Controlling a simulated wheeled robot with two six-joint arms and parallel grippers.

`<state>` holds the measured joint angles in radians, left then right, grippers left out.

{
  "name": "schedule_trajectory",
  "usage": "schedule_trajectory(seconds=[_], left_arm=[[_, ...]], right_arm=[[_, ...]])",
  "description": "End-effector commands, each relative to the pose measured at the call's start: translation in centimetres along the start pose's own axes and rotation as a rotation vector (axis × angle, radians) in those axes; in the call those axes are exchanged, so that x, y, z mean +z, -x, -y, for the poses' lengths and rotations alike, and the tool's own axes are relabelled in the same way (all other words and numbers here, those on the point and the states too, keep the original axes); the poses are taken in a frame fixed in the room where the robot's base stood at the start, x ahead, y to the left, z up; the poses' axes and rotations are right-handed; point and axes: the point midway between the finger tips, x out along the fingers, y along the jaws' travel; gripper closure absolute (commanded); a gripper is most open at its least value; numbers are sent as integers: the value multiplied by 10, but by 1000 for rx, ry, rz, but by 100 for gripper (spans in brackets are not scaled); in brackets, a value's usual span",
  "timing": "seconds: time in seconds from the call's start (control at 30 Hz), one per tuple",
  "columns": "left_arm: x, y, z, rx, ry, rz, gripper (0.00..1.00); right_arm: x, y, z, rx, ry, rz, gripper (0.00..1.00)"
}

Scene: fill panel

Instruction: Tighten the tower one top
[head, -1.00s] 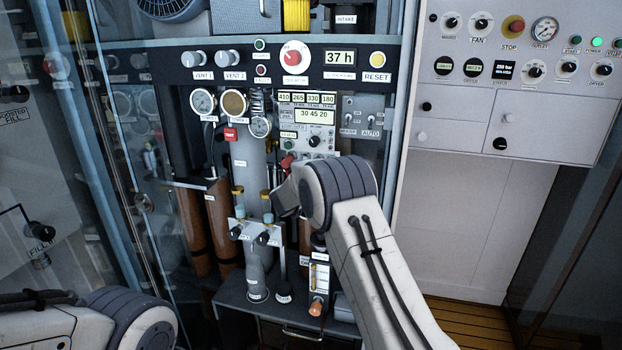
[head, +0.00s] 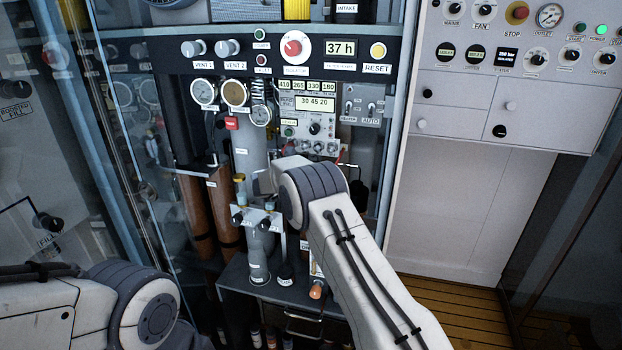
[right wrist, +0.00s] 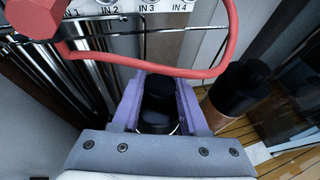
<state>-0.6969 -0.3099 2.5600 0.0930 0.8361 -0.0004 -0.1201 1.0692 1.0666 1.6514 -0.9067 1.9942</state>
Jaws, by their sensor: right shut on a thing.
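My right gripper (right wrist: 157,105) is shut on a dark round top (right wrist: 158,92), with a purple finger on each side of it. I cannot read a label on this top, so I cannot tell from a label that it is tower one's.
A red hose (right wrist: 150,66) loops close above the fingers in the right wrist view. A copper cylinder with a black top (right wrist: 240,92) stands close on the right. Gauges (head: 235,93) and a control box (head: 315,125) are behind. A glass pane is at left.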

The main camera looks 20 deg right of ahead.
Motion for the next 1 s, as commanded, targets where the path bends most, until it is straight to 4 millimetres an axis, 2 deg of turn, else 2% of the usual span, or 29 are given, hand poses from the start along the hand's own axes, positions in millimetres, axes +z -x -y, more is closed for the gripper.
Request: schedule_trajectory(seconds=[0.03,0.07,0.1,0.13,0.43,0.53,1.0], left_arm=[[0,0,0,0,0,0,50],[0,0,0,0,0,0,50],[0,0,0,0,0,0,50],[0,0,0,0,0,0,50],[0,0,0,0,0,0,50],[0,-2,0,0,0,0,50],[1,-18,1,0,0,0,50]], right_arm=[[2,0,0,1,-1,2,100],[2,0,0,2,-1,2,49],[2,0,0,2,-1,2,34],[2,0,0,2,-1,2,26],[1,1,0,2,0,1,26],[1,7,-1,3,0,2,26],[0,90,-1,3,-1,2,26]])
